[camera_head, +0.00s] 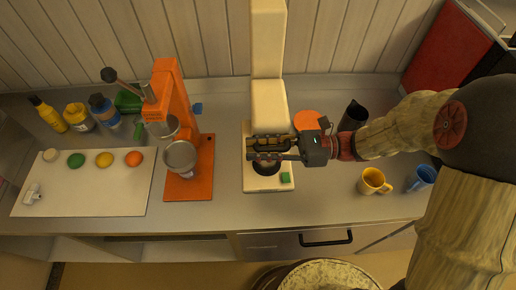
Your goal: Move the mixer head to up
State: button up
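A cream stand mixer stands in the middle of the counter. Its base (254,182) has a dark round spot and a green button (285,177) at the front. The mixer head (268,40) extends high above the column (269,103), up to the top edge of the picture, and looks tilted up. My gripper (252,149) reaches in from the right over the base, in front of the column and below the head. Its fingers look apart, and I see nothing held. Whether it touches the mixer cannot be told.
An orange press (172,95) stands left of the mixer. A white board (85,187) with fruit lies further left, with bottles (103,110) behind it. An orange disc (307,119) and a dark pitcher (353,116) are right of the mixer. A yellow mug (372,182) and blue mug (422,178) stand at the right.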

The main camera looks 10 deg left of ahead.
jog(key=shift+c, duration=0.7)
jog(key=c, duration=0.4)
grip_shut()
